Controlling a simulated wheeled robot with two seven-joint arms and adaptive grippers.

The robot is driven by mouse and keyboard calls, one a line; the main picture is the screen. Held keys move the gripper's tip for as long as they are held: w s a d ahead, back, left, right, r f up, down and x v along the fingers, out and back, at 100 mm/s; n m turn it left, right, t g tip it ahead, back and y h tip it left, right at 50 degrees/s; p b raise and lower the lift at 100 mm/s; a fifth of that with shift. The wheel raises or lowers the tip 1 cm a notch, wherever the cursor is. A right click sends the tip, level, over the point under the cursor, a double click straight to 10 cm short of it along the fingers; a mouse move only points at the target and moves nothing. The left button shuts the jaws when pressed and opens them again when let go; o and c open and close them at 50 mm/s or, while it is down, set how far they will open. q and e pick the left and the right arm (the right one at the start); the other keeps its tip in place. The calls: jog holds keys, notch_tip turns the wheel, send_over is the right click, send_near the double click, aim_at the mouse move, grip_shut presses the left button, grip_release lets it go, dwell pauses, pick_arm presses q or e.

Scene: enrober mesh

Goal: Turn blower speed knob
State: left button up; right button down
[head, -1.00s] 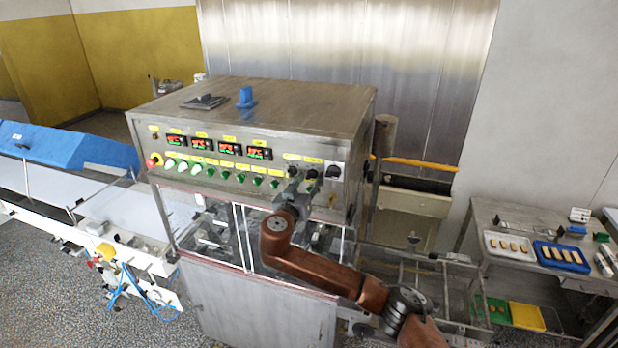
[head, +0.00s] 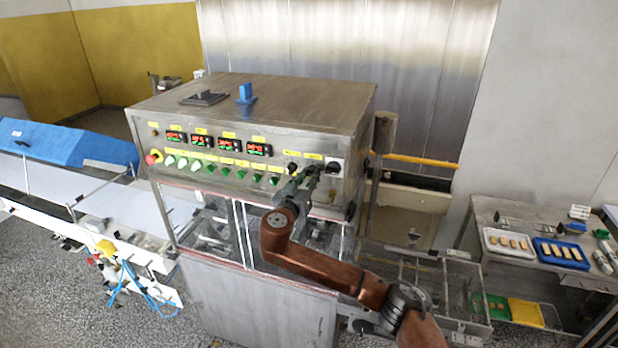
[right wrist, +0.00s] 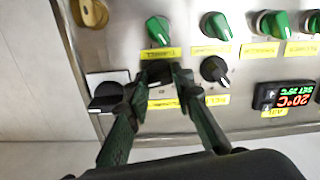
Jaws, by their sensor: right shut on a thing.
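The steel control panel (head: 215,185) has a row of green knobs and, at its right end, several black knobs. My right gripper (head: 310,172) is at this black group. In the right wrist view, the panel appears upside down, and my right gripper (right wrist: 160,84) is shut on the middle black knob (right wrist: 158,71), one finger on each side. The fingers hide part of this knob and its yellow label, so I cannot read its name. A round black knob (right wrist: 214,69) and a larger black switch (right wrist: 107,97) sit on either side, apart from the fingers. My left gripper is out of view.
Close by are green knobs (right wrist: 216,26) and a temperature display (right wrist: 285,96). A red button (head: 152,159) is at the panel's left end. A blue part (head: 246,94) stands on the machine top. A side table (head: 482,214) with trays is at the right.

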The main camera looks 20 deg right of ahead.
jog(key=shift+f+n+b, duration=0.2)
jog(key=shift+n+b, duration=0.5)
jog(key=shift+b, duration=0.85)
jog(key=shift+f+n+b, duration=0.15)
jog(key=shift+n+b, duration=0.55)
jog(key=shift+b, duration=0.85)
jog(key=n, duration=0.3)
jog(key=shift+r+n+b, duration=0.3)
jog(key=shift+b, duration=0.1)
jog(key=n, duration=0.3)
jog(key=shift+r+n+p, duration=0.1)
jog(key=shift+n+p, duration=0.2)
jog(key=shift+p, duration=0.1)
jog(key=n+p, duration=0.2)
jog(key=n, duration=0.3)
jog(key=shift+n, duration=0.3)
jog(key=c, duration=1.7)
grip_release()
jog(key=shift+a, duration=0.1)
